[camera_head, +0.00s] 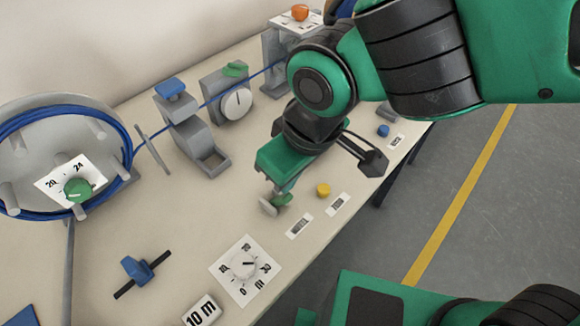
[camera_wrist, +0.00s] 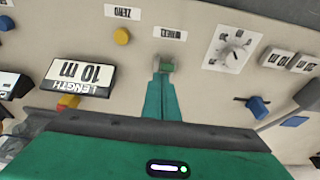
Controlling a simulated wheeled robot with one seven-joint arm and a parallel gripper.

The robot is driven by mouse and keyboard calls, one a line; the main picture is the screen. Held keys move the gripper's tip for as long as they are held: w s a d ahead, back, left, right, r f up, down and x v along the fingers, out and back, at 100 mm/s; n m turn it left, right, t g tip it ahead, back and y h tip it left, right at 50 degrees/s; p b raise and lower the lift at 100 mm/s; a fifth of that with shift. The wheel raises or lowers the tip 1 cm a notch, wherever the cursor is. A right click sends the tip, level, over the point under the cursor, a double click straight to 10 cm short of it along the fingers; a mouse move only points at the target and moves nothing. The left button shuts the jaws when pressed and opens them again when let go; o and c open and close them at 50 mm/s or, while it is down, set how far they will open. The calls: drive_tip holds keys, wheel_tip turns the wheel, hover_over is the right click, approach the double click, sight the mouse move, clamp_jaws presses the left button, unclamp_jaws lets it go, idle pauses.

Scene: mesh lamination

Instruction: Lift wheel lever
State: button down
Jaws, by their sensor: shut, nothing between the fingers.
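My gripper (camera_head: 277,187) points down right at the lever. Its green fingers (camera_wrist: 161,80) are shut together with nothing between them. The fingertips overlap the lever in both views, so I cannot tell whether they touch it. The fingers hide part of its base.
A yellow button (camera_head: 323,190) is close to the lever's right. A dial (camera_head: 244,267), a "10 m" display (camera_head: 202,311) and a blue knob (camera_head: 136,269) stand nearer the front. A reel of blue cable (camera_head: 103,119) is at left; its cable runs through grey stands behind my gripper.

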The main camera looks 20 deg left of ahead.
drive_tip(key=shift+s+d+f, duration=0.45)
drive_tip(key=shift+d+f, duration=0.1)
drive_tip(key=shift+d, duration=0.2)
drive_tip(key=w+a+r, duration=0.2)
drive_tip(key=a+r, duration=0.1)
drive_tip(key=a, duration=0.1)
drive_tip(key=s+d+r, duration=0.3)
drive_tip(key=d+r, duration=0.3)
drive_tip(key=shift+d+r, duration=0.15)
drive_tip(key=shift+d, duration=0.2)
drive_tip(key=shift+s, duration=0.1)
idle(0.4)
